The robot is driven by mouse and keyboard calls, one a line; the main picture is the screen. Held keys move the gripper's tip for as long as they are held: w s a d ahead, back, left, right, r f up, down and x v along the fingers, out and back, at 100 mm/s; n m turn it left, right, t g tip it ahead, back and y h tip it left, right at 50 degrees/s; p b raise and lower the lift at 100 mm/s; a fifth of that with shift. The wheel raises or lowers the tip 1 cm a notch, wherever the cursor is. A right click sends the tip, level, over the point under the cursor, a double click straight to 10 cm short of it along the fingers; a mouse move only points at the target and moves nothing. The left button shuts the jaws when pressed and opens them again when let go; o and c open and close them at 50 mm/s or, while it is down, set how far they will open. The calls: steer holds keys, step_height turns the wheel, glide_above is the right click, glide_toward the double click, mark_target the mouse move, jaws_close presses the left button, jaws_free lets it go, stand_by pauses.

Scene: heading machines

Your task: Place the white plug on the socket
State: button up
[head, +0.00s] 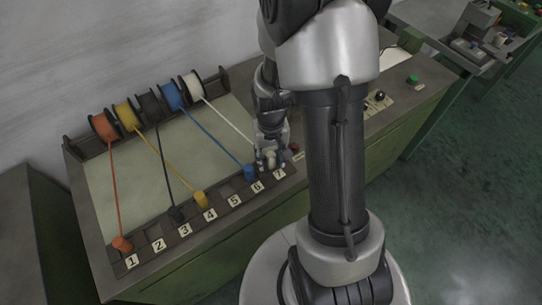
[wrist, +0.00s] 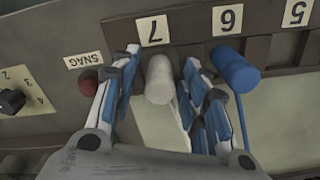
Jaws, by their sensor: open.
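The white plug (wrist: 159,80) is upright at the number 7 label (wrist: 153,31) in the wrist view. It lies between the two fingers of my gripper (wrist: 162,62), which are open with a gap on each side of it. The plug also shows in the head view (head: 271,158), partly covered by my gripper (head: 270,161). Its white cable (head: 228,121) runs back to the white reel (head: 194,86). The socket strip (head: 190,238) carries labels 1 to 7. I cannot tell whether the plug is seated in socket 7.
A blue plug (wrist: 235,70) stands close beside my right finger, at 6. Yellow (head: 201,200), black (head: 177,214) and orange (head: 122,244) plugs stand along the strip. Sockets at 2 and 5 look empty. A red SNAG button (wrist: 89,82) is close to my left finger.

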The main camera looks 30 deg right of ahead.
step_height(320, 180, up, 13)
steer(key=p, duration=0.4)
step_height(320, 180, up, 10)
steer(key=n+t, duration=0.2)
glide_above(270, 155)
steer(key=s+a, duration=0.3)
steer(key=a, duration=0.2)
steer(key=s+a+r+n+t, duration=0.2)
steer(key=s+a+r, duration=0.3)
steer(key=s, duration=0.5)
step_height(270, 155, up, 2)
steer(key=shift+s+a+r+t, duration=0.15)
steer(key=shift+s+t, duration=0.15)
